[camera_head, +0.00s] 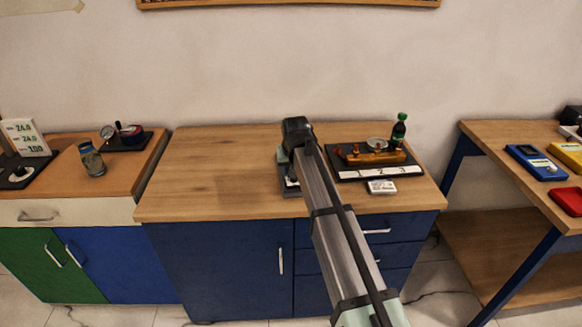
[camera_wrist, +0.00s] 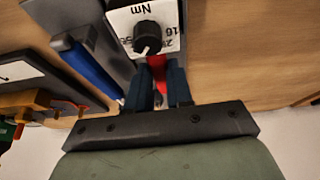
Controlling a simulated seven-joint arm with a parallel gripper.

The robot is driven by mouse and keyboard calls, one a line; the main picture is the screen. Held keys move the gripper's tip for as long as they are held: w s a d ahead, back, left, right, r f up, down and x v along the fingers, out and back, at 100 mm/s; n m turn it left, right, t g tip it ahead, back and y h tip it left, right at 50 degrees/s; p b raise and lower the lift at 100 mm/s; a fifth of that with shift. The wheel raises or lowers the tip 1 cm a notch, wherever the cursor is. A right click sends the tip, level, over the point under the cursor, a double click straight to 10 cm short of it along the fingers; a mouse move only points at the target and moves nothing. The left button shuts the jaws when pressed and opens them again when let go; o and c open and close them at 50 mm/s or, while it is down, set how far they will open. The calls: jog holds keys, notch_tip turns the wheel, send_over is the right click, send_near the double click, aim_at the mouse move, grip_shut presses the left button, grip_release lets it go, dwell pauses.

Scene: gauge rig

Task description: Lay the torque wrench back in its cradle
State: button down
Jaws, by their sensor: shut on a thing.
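My gripper (camera_wrist: 160,88) shows in the wrist view. Its two dark fingers are closed around a red part (camera_wrist: 157,70), just below a white dial panel (camera_wrist: 122,22) marked "Nm" with a black knob (camera_wrist: 147,37). I cannot tell if the red part belongs to the torque wrench. A blue bar (camera_wrist: 90,67) lies to the left, its upper end by a grey bracket (camera_wrist: 65,42); I cannot tell if these are the wrench and its cradle. In the head view my arm hides the gripper and most of the grey rig (camera_head: 291,189).
A white label block (camera_head: 382,187) lies in front. The left part of the wooden worktop (camera_head: 215,170) is clear.

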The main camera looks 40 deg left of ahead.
jog(key=c, duration=0.9)
grip_release()
jog(key=shift+c, duration=0.2)
jog(key=v, duration=1.3)
jog(key=shift+s+r, duration=0.15)
jog(key=shift+r, duration=0.2)
